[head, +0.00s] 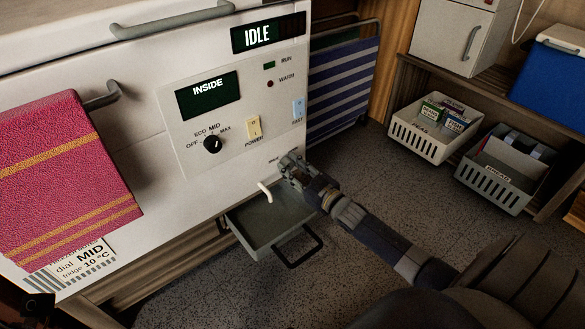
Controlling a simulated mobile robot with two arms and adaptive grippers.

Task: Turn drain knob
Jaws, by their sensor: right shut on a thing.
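My right gripper (289,166) reaches in from the lower right to the lower right part of the white machine front (185,235). It is shut at the panel beside a small, unreadable label, on what appears to be the drain knob; the fingers hide the knob, so its angle cannot be told. A short pale drain spout (265,191) sticks out just below and left of the gripper. A grey drip tray (262,225) with a dark handle (304,247) is under the spout.
A red striped towel (65,180) hangs at left. The speckled floor between is clear.

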